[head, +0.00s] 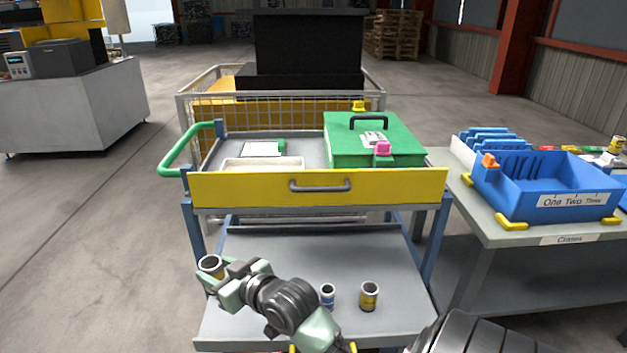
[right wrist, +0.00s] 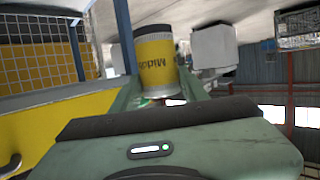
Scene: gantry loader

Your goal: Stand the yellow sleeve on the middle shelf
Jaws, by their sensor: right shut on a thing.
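My right gripper (head: 218,284) reaches in from the bottom and is shut on the yellow sleeve (head: 210,266), a short can-like piece with a pale rim. I cannot tell whether the sleeve touches the shelf. In the right wrist view the sleeve (right wrist: 155,62) stands between the fingers, its yellow band lettered "Midd", partly hidden. My left gripper is not in view.
A small blue-banded can (head: 327,294) and a yellow-banded can (head: 369,296) stand on the shelf's front right. The cart's blue legs (head: 435,240) flank it. The shelf's middle is clear. A green case (head: 345,150) sits on top; a blue bin (head: 545,185) is at right.

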